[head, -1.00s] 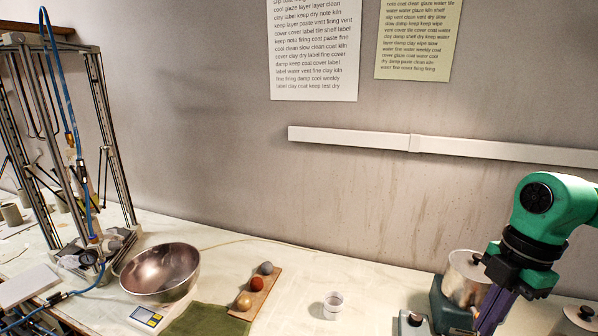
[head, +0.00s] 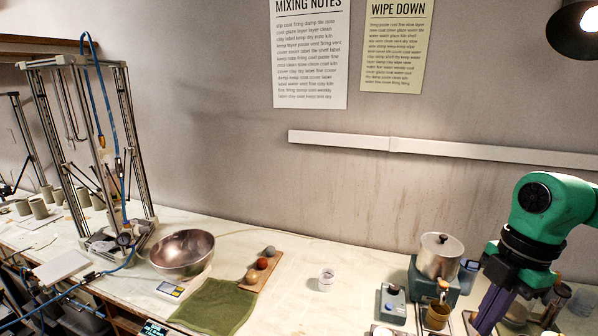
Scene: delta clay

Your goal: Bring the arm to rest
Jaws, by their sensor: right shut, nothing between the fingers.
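My right arm comes in at the right edge with a green link and a black wrist. My right gripper (head: 478,324) points down over the right end of the bench, its purple fingers shut with nothing between them. The fingertips are close to the lower picture edge. My left gripper is not in view.
A tall metal frame (head: 45,130) stands left. A dark lamp (head: 577,30) hangs upper right.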

